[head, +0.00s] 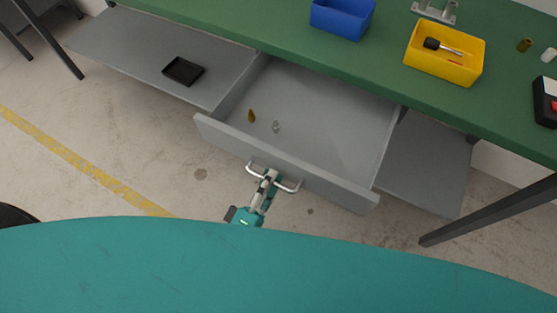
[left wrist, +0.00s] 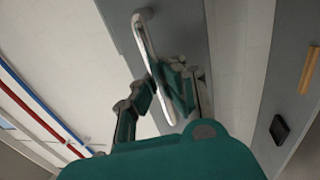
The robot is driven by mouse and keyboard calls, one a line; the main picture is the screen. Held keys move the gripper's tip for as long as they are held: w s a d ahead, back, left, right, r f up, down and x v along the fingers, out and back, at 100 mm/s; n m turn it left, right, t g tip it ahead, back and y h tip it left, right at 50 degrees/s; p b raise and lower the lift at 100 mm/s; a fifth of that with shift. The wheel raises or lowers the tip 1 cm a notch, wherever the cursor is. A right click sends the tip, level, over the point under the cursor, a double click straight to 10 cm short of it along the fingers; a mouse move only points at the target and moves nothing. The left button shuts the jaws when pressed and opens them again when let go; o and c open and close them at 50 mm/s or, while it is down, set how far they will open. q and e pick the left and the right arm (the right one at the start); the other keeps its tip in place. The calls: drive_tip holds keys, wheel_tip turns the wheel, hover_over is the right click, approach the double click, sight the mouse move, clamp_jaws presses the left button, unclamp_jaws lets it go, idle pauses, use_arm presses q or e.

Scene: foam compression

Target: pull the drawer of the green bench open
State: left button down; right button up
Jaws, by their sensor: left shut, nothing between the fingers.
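The grey drawer (head: 318,105) of the green bench (head: 215,17) stands well out from under the top, and its inside shows in the head view. Its front panel (head: 335,188) carries a pale bar handle (head: 289,188). The handle also shows in the left wrist view (left wrist: 146,45). My left gripper (head: 269,176) is at the middle of the handle, its fingers shut with nothing held between them. In the left wrist view the fingers (left wrist: 170,88) overlap the bar; whether they touch it I cannot tell. My right gripper is not in view.
Inside the drawer lie a brass-coloured piece (head: 251,116) and a small grey piece (head: 276,126). A black tray (head: 183,71) lies on the grey shelf (head: 130,50). Blue (head: 341,20) and yellow (head: 440,65) bins stand on the bench. A dark bench leg (head: 490,212) is at right.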

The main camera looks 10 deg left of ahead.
use_arm(q)
drive_tip(key=shift+s+a+f, duration=0.1)
drive_tip(key=shift+s+a, duration=0.05)
drive_tip(key=shift+s, duration=0.35)
drive_tip(key=c, duration=1.4)
unclamp_jaws()
drive_tip(key=v, duration=1.2)
